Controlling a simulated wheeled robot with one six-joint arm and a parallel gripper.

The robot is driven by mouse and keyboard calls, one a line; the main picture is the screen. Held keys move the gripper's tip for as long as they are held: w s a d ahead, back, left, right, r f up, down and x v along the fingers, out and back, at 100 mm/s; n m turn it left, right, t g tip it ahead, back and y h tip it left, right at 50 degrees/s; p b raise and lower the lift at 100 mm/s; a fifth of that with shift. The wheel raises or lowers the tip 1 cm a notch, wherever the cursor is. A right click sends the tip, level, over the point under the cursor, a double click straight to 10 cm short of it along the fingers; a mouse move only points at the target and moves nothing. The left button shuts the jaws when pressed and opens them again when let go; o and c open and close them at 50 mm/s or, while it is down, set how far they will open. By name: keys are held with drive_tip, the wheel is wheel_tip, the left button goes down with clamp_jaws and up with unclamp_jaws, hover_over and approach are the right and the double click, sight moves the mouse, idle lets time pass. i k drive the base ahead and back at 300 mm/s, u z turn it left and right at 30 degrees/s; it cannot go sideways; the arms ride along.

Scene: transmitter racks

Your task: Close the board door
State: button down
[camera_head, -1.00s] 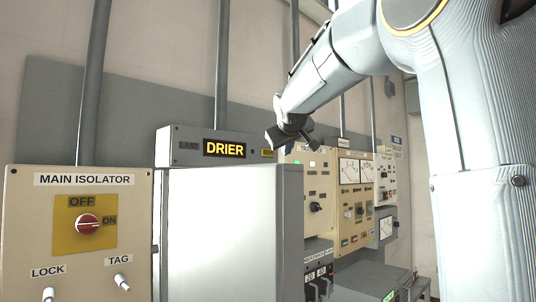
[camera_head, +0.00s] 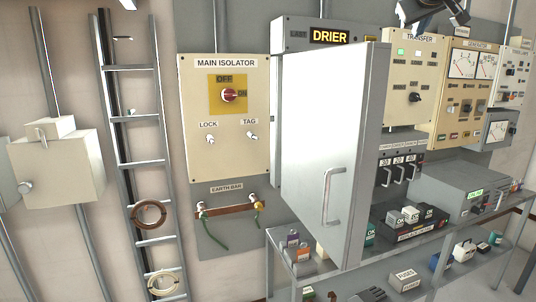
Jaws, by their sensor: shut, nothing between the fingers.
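The board door (camera_head: 315,130) is a tall pale grey panel under the DRIER sign (camera_head: 331,36). It stands open, swung out from the wall, with its free edge (camera_head: 366,150) toward the right. A bar handle (camera_head: 333,196) is on its outer face, low and near the free edge. The board's interior is hidden behind the door. My gripper (camera_head: 428,14) is dark, cut off by the top edge, above and right of the door and apart from it in the picture. It is shut and empty.
The main isolator panel (camera_head: 224,115) is left of the door, with an earth bar (camera_head: 228,210) below. Meter panels (camera_head: 465,80) are on the right. A bench (camera_head: 390,256) with boxes and breakers runs under and right of the door. A ladder (camera_head: 140,150) stands left.

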sight(334, 98)
drive_tip(key=k, duration=0.95)
